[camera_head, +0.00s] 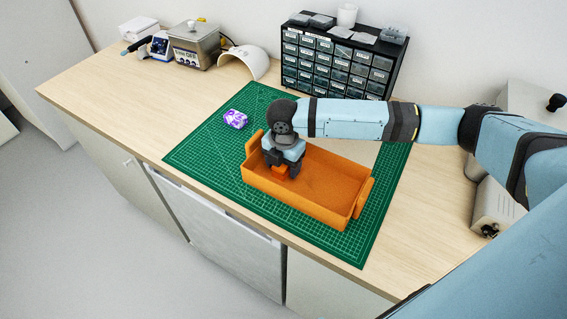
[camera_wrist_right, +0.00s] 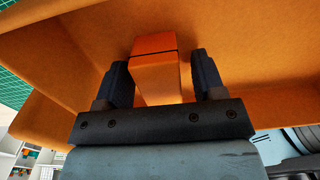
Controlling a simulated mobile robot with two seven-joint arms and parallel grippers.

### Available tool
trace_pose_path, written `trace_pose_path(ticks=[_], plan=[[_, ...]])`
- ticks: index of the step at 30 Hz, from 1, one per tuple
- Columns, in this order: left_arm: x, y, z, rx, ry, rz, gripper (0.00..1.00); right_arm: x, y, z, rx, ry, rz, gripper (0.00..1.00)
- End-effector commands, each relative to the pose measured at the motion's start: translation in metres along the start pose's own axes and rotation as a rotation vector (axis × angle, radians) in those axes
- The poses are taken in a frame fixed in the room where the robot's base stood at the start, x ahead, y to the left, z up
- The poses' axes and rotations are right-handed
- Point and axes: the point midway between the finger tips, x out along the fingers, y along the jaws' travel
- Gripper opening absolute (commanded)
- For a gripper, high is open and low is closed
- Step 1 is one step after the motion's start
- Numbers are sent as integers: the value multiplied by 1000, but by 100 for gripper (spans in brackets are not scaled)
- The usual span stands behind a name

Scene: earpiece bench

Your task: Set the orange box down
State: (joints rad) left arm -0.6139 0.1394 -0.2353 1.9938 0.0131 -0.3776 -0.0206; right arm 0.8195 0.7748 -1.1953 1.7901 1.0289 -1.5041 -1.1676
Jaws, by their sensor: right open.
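The small orange box (camera_head: 281,172) is inside the orange tray (camera_head: 329,206), toward its left end. My right gripper (camera_head: 284,167) reaches down into the tray over the box. In the right wrist view the box (camera_wrist_right: 155,72) stands between the two dark fingers of the gripper (camera_wrist_right: 162,78), with a gap on each side, so the gripper is open around it. A dark seam runs across the box near its end. The box's underside is hidden. My left gripper is not in view.
The tray lies on a green cutting mat (camera_head: 207,148). A purple and white item (camera_head: 235,119) lies on the mat left of the tray. A drawer cabinet (camera_head: 335,60) stands behind.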

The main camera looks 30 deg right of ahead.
Motion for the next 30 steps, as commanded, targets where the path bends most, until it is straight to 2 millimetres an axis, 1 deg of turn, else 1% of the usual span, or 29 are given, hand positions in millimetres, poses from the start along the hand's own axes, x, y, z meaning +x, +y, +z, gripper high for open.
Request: trace_pose_path(ticks=[2, 5, 8, 15, 18, 21, 25, 30], plan=[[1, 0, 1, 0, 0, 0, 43, -2, 0, 0, 0, -1, 1, 63], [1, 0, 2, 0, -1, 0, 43, -10, 0, 0, 0, -1, 1, 63], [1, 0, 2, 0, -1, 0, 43, -27, 0, 0, 0, -1, 2, 63], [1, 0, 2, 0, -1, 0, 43, -80, 1, 0, -1, -1, 3, 63], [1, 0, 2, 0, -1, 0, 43, -99, 1, 0, 0, -1, 3, 63], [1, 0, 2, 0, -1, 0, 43, -112, 1, 0, 1, 0, 1, 63], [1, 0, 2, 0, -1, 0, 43, -121, 0, 0, 1, 0, 1, 63], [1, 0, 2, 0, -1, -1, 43, -124, 0, 0, 1, 1, 0, 63]])
